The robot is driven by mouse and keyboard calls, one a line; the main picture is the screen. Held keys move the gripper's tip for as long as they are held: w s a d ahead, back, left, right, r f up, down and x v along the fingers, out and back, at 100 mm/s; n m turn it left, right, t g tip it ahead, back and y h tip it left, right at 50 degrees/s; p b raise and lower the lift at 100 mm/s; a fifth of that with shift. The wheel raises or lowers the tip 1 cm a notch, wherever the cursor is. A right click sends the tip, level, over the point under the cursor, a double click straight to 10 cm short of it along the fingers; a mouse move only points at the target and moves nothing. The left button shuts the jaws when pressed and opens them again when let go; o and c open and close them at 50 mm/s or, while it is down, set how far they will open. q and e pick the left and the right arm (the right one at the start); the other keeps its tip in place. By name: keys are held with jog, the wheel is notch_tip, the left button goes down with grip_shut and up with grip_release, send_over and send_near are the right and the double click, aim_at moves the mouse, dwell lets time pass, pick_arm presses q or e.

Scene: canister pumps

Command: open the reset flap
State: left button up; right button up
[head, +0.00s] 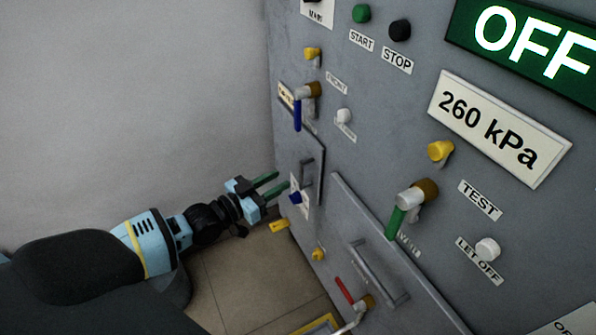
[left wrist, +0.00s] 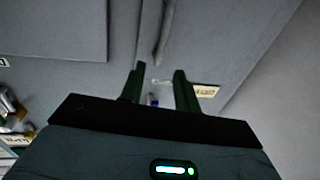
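A small grey flap (head: 312,145) with a dark upright handle (head: 306,173) sits low on the left part of the grey cabinet front. No readable label names it as the reset flap. A white plate with a blue knob (head: 295,198) shows at its lower edge. My left gripper (head: 271,185) is open and empty, just left of the handle and knob, its green fingers pointing at the cabinet. In the left wrist view the open fingers (left wrist: 159,70) show with nothing gripped, a small blue part (left wrist: 155,101) between them. My right gripper is not in view.
Above the flap is a blue-handled valve (head: 298,112). To the right are a larger panel with a bar handle (head: 378,272), a green-handled valve (head: 397,218) and a red lever (head: 344,290). A yellow part (head: 279,226) is below my gripper. Open floor lies left.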

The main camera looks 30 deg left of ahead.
pick_arm(q)
jog(key=b+x, duration=0.1)
jog(key=x, duration=0.6)
grip_shut()
dwell(0.4)
